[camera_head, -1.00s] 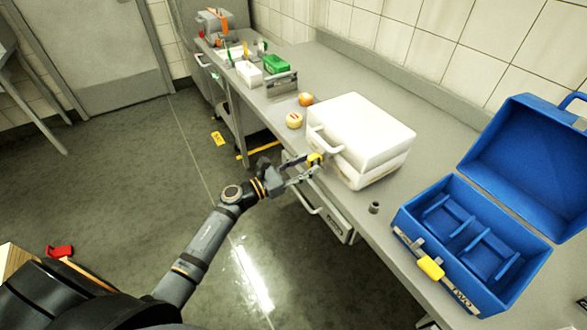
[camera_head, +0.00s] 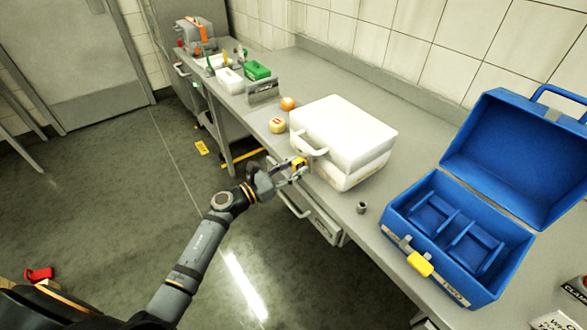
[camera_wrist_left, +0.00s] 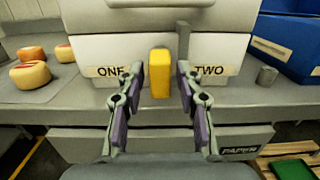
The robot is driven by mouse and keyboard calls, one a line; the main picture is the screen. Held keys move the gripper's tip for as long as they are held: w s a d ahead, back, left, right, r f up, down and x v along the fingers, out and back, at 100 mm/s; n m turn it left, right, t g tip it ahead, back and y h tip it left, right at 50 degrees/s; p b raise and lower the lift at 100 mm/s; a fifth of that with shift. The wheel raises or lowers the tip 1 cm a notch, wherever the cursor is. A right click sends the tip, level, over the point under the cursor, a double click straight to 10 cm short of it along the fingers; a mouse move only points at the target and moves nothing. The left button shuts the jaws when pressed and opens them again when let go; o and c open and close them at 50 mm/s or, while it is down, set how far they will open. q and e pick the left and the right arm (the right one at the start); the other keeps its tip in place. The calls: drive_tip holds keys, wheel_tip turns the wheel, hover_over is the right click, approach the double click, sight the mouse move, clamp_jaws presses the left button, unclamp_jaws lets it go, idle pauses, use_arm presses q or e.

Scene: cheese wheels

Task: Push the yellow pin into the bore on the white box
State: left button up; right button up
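The white box (camera_head: 340,135) stands shut on the bench near its front edge. In the left wrist view its front (camera_wrist_left: 110,52) carries the labels ONE and TWO. The yellow pin (camera_wrist_left: 160,74) shows as an upright yellow block between those labels, at the box front. My left gripper (camera_wrist_left: 160,82) is open, with one finger on each side of the pin and narrow gaps visible. In the head view the gripper (camera_head: 292,168) is at the box's front left, by the bench edge. I cannot make out the bore. My right gripper is not in view.
An open blue toolbox (camera_head: 455,235) with a yellow latch (camera_head: 420,263) stands right of the white box. A small grey cylinder (camera_head: 361,207) stands between them. A drawer front (camera_wrist_left: 160,146) is below the bench edge.

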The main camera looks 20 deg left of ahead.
use_arm(q)
clamp_jaws()
drive_tip(key=shift+r, duration=0.1)
idle(0.4)
unclamp_jaws()
drive_tip(key=shift+w+d, duration=0.1)
drive_tip(key=o, duration=0.4)
drive_tip(key=shift+w+d, duration=0.1)
drive_tip(key=shift+w, duration=0.1)
drive_tip(key=v, duration=1.2)
drive_tip(key=shift+s, duration=0.1)
